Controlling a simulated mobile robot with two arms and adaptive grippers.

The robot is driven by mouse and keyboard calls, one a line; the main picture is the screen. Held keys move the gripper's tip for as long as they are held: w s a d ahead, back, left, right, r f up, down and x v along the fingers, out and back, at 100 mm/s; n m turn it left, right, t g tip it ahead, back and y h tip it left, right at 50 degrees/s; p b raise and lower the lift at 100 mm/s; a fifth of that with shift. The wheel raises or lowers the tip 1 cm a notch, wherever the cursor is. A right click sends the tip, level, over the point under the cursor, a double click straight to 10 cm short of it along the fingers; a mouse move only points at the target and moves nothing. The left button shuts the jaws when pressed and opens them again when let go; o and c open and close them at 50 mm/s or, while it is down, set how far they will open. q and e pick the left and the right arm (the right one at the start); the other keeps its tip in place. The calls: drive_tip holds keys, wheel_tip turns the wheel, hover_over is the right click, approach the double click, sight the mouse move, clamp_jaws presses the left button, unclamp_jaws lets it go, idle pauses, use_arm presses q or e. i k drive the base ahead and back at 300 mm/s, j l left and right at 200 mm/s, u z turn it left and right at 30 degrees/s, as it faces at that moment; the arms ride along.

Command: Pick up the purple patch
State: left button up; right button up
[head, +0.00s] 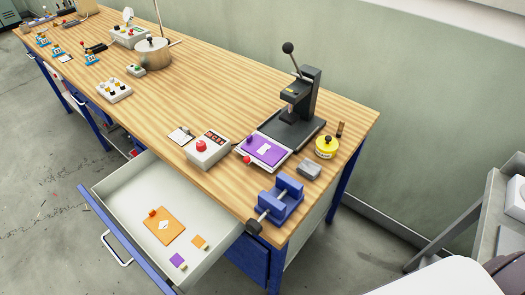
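A small purple patch (177,260) lies in the open drawer (120,180) under the workbench, near the drawer's front right corner. A small yellowish piece sits at its lower right edge. A small orange patch (199,241) lies just up and right of it. A larger orange plate (164,226) with a white diamond mark and a small knob lies to the left. A larger purple plate (268,147) with a white mark lies on the bench in front of the press. Neither of my grippers is in view.
The wooden bench (217,92) holds a black lever press (307,97), a blue vise (280,198) above the drawer's right side, a box with a red button (207,150), a yellow tin (326,146) and a pot (152,52). Open floor (50,200) lies left of the drawer.

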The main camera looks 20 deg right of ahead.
sight(176, 260)
drive_tip(key=k+j+z, duration=0.6)
drive_tip(key=k, duration=0.3)
drive_tip(key=j, duration=0.1)
